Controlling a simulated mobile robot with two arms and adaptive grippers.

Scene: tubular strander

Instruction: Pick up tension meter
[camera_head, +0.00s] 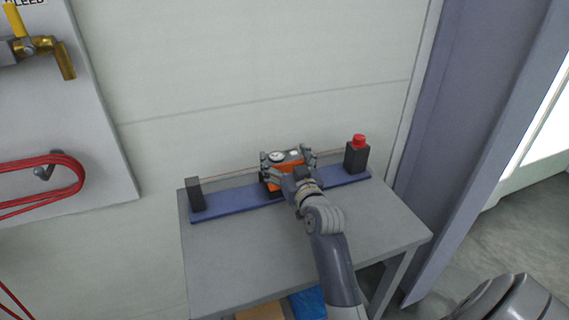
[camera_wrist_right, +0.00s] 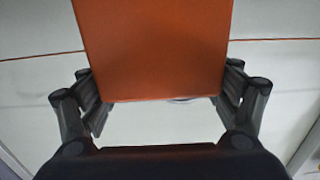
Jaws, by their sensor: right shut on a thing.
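The tension meter (camera_head: 285,165) is an orange box with a grey top and a round white dial. In the head view it sits over the middle of a blue bar on a grey table, at the level of a thin line strung between two dark posts. My right gripper (camera_head: 288,171) is shut on it, one finger on each side. In the right wrist view the meter's orange face (camera_wrist_right: 155,50) fills the upper middle, between the fingers of the right gripper (camera_wrist_right: 160,90). I cannot tell whether the meter touches the bar. My left gripper is not in view.
The blue bar (camera_head: 238,203) lies along the grey table (camera_head: 235,255). A dark post (camera_head: 195,194) stands at its left end; another post (camera_head: 356,158) with a red knob stands at its right end. A wall is close behind. A panel with red hose (camera_head: 40,170) hangs at left.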

